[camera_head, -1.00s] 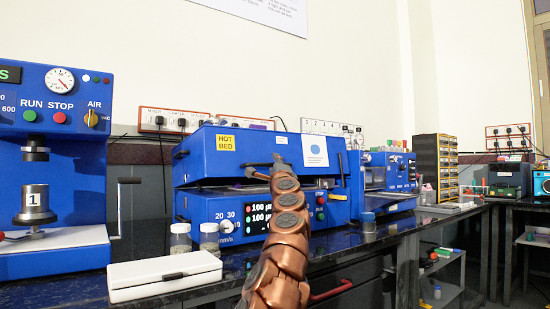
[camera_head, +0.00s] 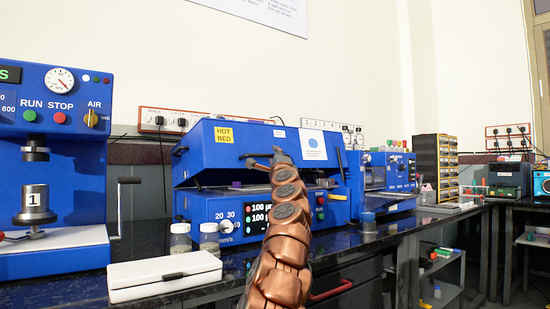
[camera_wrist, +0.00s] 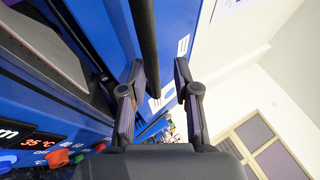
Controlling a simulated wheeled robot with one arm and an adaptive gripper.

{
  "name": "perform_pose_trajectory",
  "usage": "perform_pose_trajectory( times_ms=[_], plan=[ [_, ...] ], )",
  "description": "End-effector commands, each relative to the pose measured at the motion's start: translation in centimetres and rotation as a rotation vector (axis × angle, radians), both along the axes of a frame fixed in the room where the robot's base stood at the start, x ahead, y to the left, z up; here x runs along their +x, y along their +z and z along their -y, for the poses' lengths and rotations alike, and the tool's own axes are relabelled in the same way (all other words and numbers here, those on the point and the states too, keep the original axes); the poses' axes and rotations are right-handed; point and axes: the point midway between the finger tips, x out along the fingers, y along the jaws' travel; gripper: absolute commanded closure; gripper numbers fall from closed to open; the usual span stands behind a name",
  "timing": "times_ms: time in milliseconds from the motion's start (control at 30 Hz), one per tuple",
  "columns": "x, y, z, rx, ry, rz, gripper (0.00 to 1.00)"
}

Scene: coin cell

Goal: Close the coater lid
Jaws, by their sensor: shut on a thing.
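The blue coater lid (camera_head: 203,157), with a yellow HOT BED label, is partly raised and tilted over the coater base (camera_head: 187,206). A dark gap with the bed shows between them. My gripper (camera_head: 279,153) is at the lid's front side, and my arm hides part of the lid and base. In the wrist view, a black bar-like handle (camera_wrist: 146,40) runs beside the blue lid (camera_wrist: 108,25) and down between my gripper's two fingers (camera_wrist: 158,68). My gripper is shut on this handle. The exact finger contact is hard to see.
A white box (camera_head: 165,275) and two small jars (camera_head: 180,238) stand on the dark bench in front of the coater. A blue press (camera_head: 75,200) stands left, another blue machine (camera_head: 375,172) right. A red drawer handle (camera_head: 330,290) is below the bench edge.

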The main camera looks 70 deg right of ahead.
Motion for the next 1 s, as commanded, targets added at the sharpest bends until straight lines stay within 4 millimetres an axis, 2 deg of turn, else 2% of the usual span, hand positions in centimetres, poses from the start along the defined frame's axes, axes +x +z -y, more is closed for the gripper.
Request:
perform_pose_trajectory(
  times_ms=[367, 767, 1000],
  plan=[
    [-1.1, 0.4, -1.4, -0.014, -0.007, 0.012, 0.75],
    [-1.1, -2.0, -2.2, 0.002, 0.006, 0.005, 0.75],
    [-2.1, -2.0, -3.0, -0.005, -0.007, 0.008, 0.75]
  ],
)
